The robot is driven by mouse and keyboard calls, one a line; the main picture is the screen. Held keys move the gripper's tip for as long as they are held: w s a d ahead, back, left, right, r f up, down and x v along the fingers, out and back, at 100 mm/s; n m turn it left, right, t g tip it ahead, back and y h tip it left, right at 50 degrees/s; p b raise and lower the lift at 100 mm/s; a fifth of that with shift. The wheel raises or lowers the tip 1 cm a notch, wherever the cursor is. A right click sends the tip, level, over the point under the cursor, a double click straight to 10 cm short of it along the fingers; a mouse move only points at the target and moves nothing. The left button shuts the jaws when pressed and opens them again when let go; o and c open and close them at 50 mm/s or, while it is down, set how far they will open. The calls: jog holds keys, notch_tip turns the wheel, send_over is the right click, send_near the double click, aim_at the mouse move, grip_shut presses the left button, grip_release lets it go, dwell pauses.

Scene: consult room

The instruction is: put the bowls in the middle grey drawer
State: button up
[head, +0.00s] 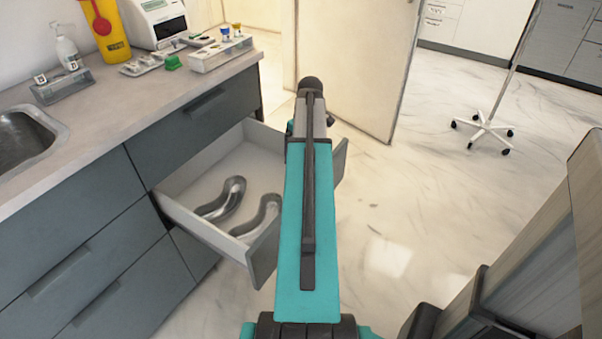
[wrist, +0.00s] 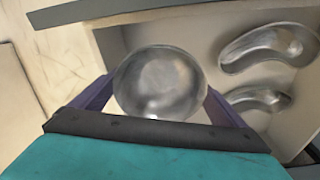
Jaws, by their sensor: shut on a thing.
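The middle grey drawer (head: 203,229) is pulled open under the counter in the head view. Two shiny metal kidney-shaped bowls (head: 229,197) (head: 264,212) lie in it, side by side. They also show at the right in the wrist view (wrist: 268,46) (wrist: 256,99). A round metal bowl (wrist: 160,82) sits between the fingers of my gripper (wrist: 160,95), which is shut on it. My arm hides the gripper and this bowl in the head view.
The counter (head: 100,125) holds a sink (head: 22,140), a sanitizer bottle (head: 66,48), a yellow container (head: 106,30) and small trays. A door (head: 355,70) stands behind the drawer. A wheeled stand (head: 487,130) is at the right. The floor between is clear.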

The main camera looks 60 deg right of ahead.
notch_tip(320, 180, down, 7)
jog(key=shift+r+b, duration=0.1)
jog(key=shift+b, duration=0.25)
jog(key=shift+f, duration=1.95)
jog(key=shift+f, duration=0.1)
jog(key=o, duration=1.5)
jog(key=shift+o, duration=0.2)
jog(key=r, duration=0.4)
jog(key=s+r, duration=0.1)
jog(key=r, duration=0.3)
jog(key=r+p, duration=0.1)
jog(key=r, duration=0.3)
jog(key=shift+s+a, duration=0.2)
jog(key=shift+r, duration=0.1)
